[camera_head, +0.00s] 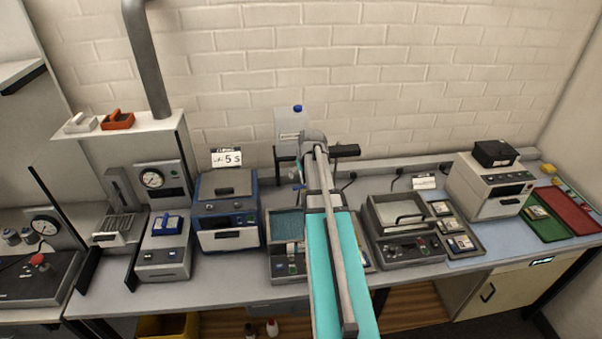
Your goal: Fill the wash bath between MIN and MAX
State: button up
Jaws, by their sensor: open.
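The wash bath appears to be the grey bench unit (274,263) with a teal basin, in the middle of the bench. My arm crosses in front of it and hides much of it. Its MIN and MAX marks and any liquid level cannot be made out. A pale tank (291,126) with a blue cap stands above and behind the unit, against the wall. A small tap-like part shows below the tank, too small to read. My arm reaches from the bottom edge up towards the tank. My gripper cannot be made out; my own arm seems to hide it.
A blue-fronted instrument (227,215) stands left of the unit, beside a gauge station (163,195). A lidded grey device (404,229) stands to the right. Further right are a white instrument (490,187), a green tray (547,228) and a red tray (570,212).

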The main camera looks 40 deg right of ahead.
aim_at(300, 186)
jog(key=shift+w+d+r+p, duration=0.15)
jog(key=shift+d+r, duration=0.25)
jog(key=shift+d, duration=0.15)
jog(key=shift+w+d+r+p, duration=0.15)
jog(key=shift+d+r, duration=0.2)
jog(key=shift+d, duration=0.2)
jog(key=shift+s+d+f, duration=0.1)
jog(key=shift+f, duration=0.05)
jog(key=b+x, duration=1.2)
jog(key=x, duration=0.1)
jog(key=shift+w+d+f+b, duration=0.1)
jog(key=shift+w+b, duration=0.2)
jog(key=shift+b, duration=0.05)
jog(key=shift+s, duration=0.1)
jog(key=c, duration=1)
